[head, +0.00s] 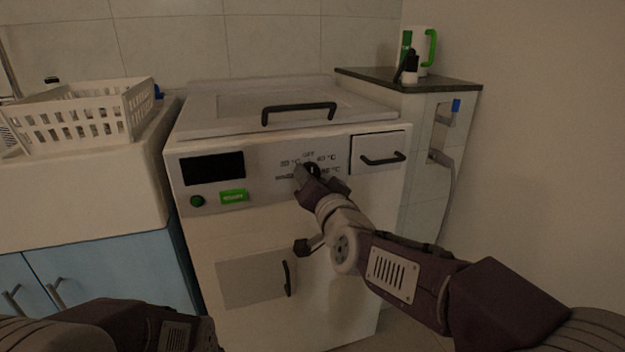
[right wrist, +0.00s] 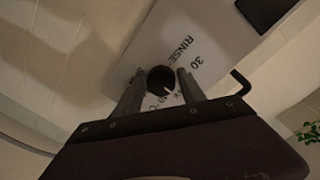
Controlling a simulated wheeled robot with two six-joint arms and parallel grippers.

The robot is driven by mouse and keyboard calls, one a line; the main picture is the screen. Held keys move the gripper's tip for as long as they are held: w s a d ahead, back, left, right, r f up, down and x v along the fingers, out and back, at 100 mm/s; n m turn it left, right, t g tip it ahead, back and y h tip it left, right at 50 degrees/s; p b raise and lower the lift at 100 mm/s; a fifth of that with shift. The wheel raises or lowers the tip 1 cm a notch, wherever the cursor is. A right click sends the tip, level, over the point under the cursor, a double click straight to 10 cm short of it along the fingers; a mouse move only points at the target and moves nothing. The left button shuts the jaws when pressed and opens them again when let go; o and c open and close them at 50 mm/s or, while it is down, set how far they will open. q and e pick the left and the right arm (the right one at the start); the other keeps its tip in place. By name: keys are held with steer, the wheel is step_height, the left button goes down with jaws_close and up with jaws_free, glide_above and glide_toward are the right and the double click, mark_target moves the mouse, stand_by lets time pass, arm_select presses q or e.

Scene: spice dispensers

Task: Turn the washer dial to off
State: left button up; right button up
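The washer (head: 300,225) is white, with a control panel on its front. Its dial (head: 313,169) is small, round and dark, with printed labels around it: OFF above, 30 °C and 40 °C at the upper sides. My right gripper (head: 306,172) is at the dial and partly covers it. In the right wrist view the dial (right wrist: 160,78) lies between my two fingers (right wrist: 159,88), with gaps beside it. A light pointer mark on the dial faces the gripper body. The OFF label is hidden there. My left arm shows at the lower left; its gripper is out of view.
A black display (head: 213,168), a green button (head: 197,201) and a green label (head: 233,196) sit left of the dial. A drawer with a dark handle (head: 383,158) is to the right. A white basket (head: 80,118) stands on the left, a mug (head: 418,50) on the right counter.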

steer(key=shift+o, duration=0.5)
steer(key=p+v, duration=0.3)
steer(key=v, duration=0.6)
